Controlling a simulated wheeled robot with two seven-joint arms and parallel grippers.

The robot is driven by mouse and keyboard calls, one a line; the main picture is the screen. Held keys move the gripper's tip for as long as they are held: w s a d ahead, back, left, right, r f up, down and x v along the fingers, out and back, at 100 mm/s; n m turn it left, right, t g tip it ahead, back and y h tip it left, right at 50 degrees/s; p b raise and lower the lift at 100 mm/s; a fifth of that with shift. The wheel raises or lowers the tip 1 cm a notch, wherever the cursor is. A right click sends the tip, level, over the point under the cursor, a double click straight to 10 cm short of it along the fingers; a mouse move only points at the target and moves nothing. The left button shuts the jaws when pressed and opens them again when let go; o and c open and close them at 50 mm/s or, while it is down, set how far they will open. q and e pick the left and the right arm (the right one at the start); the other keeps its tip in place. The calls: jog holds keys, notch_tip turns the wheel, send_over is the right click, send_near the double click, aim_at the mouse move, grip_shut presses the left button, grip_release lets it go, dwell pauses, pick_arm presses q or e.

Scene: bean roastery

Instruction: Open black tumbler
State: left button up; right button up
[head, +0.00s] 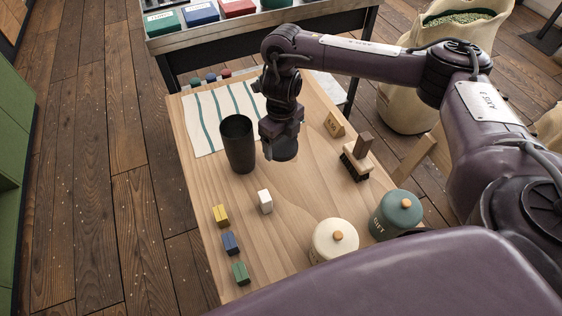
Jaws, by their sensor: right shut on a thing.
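The black tumbler (239,150) stands upright on the wooden table, left of the middle in the head view. Its top is open and the inside looks dark. My right gripper (281,135) points down just to the right of the tumbler. It is shut on a dark round piece that looks like the tumbler's lid (285,150), held apart from the tumbler. The gripper hides the upper part of this piece. My left gripper is not in view.
A striped cloth (207,124) lies behind the tumbler. Yellow (220,215), blue (231,243), green (241,273) and white (265,201) blocks lie in front. A brush (355,160), cream jar (334,240) and teal jar (396,216) stand to the right. Bare table lies mid-front.

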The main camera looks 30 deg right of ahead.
jog(key=b, duration=0.1)
send_over(281, 166)
notch_tip(281, 166, down, 4)
jog(key=shift+f, duration=0.15)
notch_tip(281, 166, down, 3)
jog(key=shift+f+b, duration=0.15)
jog(key=shift+b, duration=0.6)
jog(key=shift+f, duration=0.3)
jog(key=shift+f, duration=0.2)
jog(key=o, duration=1.1)
jog(key=shift+r, duration=0.1)
